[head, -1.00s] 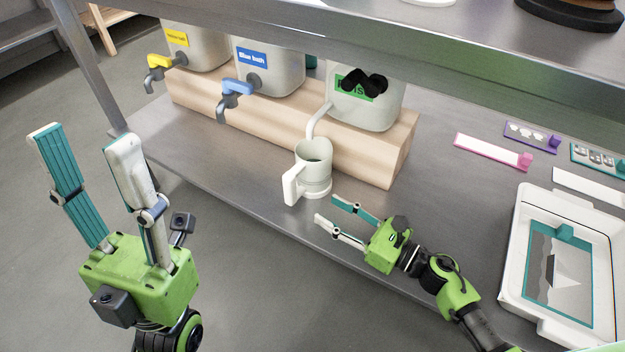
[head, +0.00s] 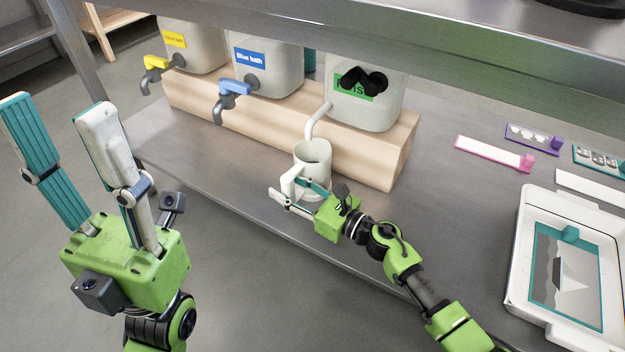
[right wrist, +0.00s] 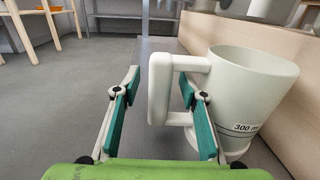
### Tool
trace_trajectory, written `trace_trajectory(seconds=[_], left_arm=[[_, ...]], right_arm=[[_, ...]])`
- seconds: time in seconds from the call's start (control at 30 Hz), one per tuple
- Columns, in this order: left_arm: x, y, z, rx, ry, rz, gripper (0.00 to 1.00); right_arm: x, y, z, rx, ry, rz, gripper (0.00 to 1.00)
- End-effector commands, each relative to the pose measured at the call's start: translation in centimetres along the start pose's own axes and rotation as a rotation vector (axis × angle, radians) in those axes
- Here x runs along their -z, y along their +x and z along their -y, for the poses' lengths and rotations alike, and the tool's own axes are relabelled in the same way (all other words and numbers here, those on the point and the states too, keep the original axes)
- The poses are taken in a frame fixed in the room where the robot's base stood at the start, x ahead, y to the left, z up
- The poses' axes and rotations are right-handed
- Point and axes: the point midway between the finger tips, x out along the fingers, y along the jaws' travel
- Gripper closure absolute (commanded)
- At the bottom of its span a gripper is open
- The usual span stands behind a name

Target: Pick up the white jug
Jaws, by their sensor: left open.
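The white jug (head: 314,153) stands upright at the front of the wooden block, below the white spout of the green-labelled container. Its handle points to the front left. In the right wrist view the jug (right wrist: 250,90) fills the right side, with a "300 ml"-like mark partly cut off. My right gripper (head: 288,192) is low at the handle; its fingers (right wrist: 160,100) stand apart on either side of the handle, with a gap at the left finger. My left gripper (head: 58,110) is open and empty at the far left, away from the jug.
Containers with yellow (head: 174,40), blue (head: 249,57) and green (head: 351,86) labels stand on the wooden block (head: 375,158). A white tray (head: 515,250) is at the right. A metal shelf (head: 450,45) overhangs the bench. The bench's front edge is close to the jug.

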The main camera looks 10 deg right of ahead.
Motion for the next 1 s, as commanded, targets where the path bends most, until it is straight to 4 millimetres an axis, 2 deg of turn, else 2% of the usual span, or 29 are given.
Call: trace_trajectory(seconds=[0.27,0.3,0.43,1.0], left_arm=[[-0.01,0.07,-0.02,-0.001,0.0,-0.002,0.56],[-0.01,0.07,-0.02,-0.001,0.0,-0.002,0.56],[0.0,0.07,-0.03,-0.001,0.0,-0.002,0.56],[0.16,0.34,-0.02,0.0,-0.001,-0.006,0.56]], right_arm=[[-0.02,0.51,0.02,0.001,-0.001,-0.001,0.61],[-0.02,0.5,0.02,0.001,-0.001,-0.001,0.66],[-0.02,0.48,0.02,0.001,0.0,-0.001,1.0],[-0.84,0.4,0.56,0.001,-0.004,0.003,1.0]])
